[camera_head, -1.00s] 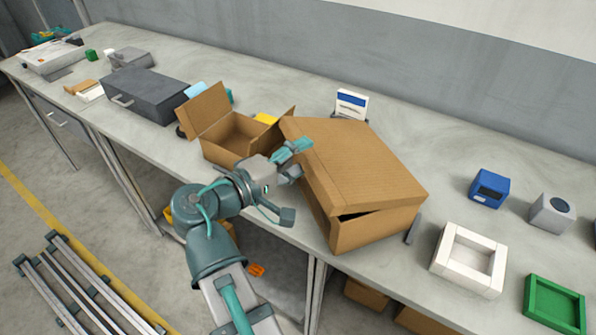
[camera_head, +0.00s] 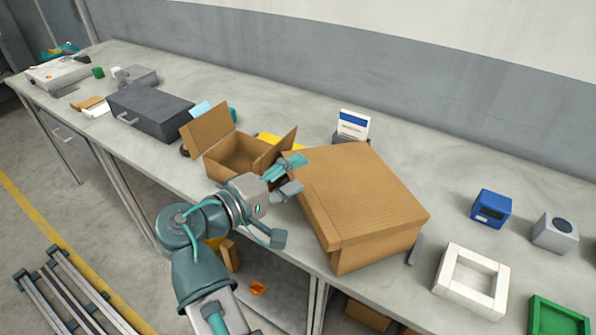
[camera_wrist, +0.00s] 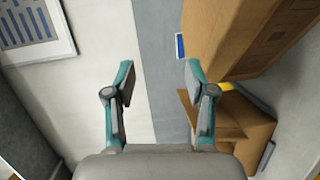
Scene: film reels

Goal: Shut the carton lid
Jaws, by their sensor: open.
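The large brown carton (camera_head: 338,248) stands on the bench right of centre in the head view. Its lid (camera_head: 362,192) lies down over the top, with no gap visible along its front edge. The carton also shows at the upper right of the wrist view (camera_wrist: 230,38). My gripper (camera_head: 296,174) is open and empty, just left of the carton's upper left corner; I cannot tell whether it touches. In the wrist view the two fingers (camera_wrist: 160,82) are spread apart with nothing between them.
A smaller open carton (camera_head: 232,155) with raised flaps stands left of my gripper. A dark grey box (camera_head: 150,113) is farther left. A card stand (camera_head: 352,125) is behind the carton. A white frame (camera_head: 470,282) and blue box (camera_head: 491,207) stand to its right.

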